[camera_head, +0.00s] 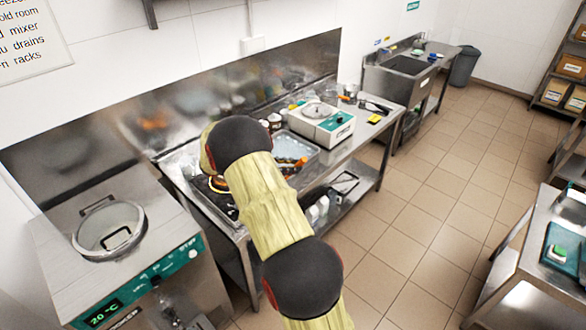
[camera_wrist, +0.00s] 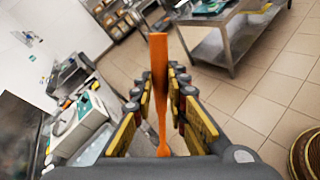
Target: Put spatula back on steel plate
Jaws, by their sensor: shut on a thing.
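My gripper (camera_wrist: 160,88) is shut on an orange spatula (camera_wrist: 158,55) in the wrist view. The spatula stands out lengthwise between the yellow-padded fingers, its wide end pointing away from the camera. In the head view my arm covers most of the gripper, and the spatula cannot be made out clearly. A shiny metal tray (camera_head: 301,151) lies on the steel bench behind my arm, with orange and dark items at its edge. I cannot tell whether this is the steel plate; no other plate shows clearly.
A batch freezer (camera_head: 165,262) with a round lidded opening stands at the left. A white and teal machine (camera_head: 328,127) stands on the bench right of the tray. A sink (camera_head: 405,66) is farther back. A steel table (camera_head: 545,285) stands at right; the tiled floor between is clear.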

